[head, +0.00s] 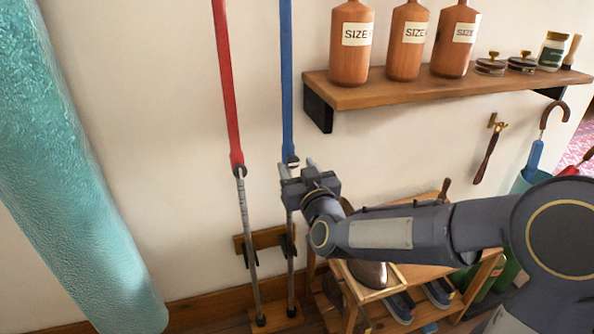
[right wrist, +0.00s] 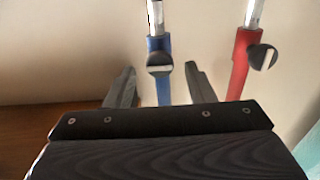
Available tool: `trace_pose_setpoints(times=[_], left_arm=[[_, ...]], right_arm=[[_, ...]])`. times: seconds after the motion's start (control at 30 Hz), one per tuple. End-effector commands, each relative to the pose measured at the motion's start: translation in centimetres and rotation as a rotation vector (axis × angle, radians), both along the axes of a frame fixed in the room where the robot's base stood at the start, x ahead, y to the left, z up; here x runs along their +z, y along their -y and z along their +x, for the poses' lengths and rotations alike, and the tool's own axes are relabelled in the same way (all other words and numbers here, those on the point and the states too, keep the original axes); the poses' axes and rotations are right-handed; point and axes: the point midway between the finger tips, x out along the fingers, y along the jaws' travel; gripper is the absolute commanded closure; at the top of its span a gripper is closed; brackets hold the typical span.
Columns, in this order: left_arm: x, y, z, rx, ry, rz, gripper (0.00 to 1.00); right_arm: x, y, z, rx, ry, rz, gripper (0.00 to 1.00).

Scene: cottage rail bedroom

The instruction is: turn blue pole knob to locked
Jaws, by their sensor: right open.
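The blue pole (head: 287,80) stands against the wall, with a thin grey lower shaft. Its knob (head: 292,160) is a small dark and silver piece at the lower end of the blue section. My right gripper (head: 298,166) is open at the knob's height. In the right wrist view, the knob (right wrist: 159,63) shows a pale bar across a dark face. It lies between the two fingertips (right wrist: 160,68), with a gap visible on each side. My left gripper is not in view.
A red pole (head: 228,90) with its own knob (head: 239,170) stands close left. A wall bracket (head: 262,240) is behind both poles. A shelf with bottles (head: 440,93) is upper right. A shoe rack (head: 405,275) stands below my arm. A large teal roll (head: 75,170) fills the left.

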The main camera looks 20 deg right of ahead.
Motion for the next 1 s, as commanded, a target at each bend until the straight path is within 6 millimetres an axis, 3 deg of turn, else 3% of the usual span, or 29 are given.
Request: trace_pose_setpoints(times=[0.4, 0.73, 1.0], left_arm=[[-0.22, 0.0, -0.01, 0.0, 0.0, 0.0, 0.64], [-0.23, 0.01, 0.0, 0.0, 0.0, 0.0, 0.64], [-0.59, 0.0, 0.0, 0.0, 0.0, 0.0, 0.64]], right_arm=[[0.01, -0.03, 1.06, 0.0, 0.0, 0.0, 0.52], [0.0, -0.04, 1.03, 0.001, -0.001, 0.001, 0.94], [-0.09, 0.0, 1.03, 0.0, -0.001, 0.031, 0.95]])
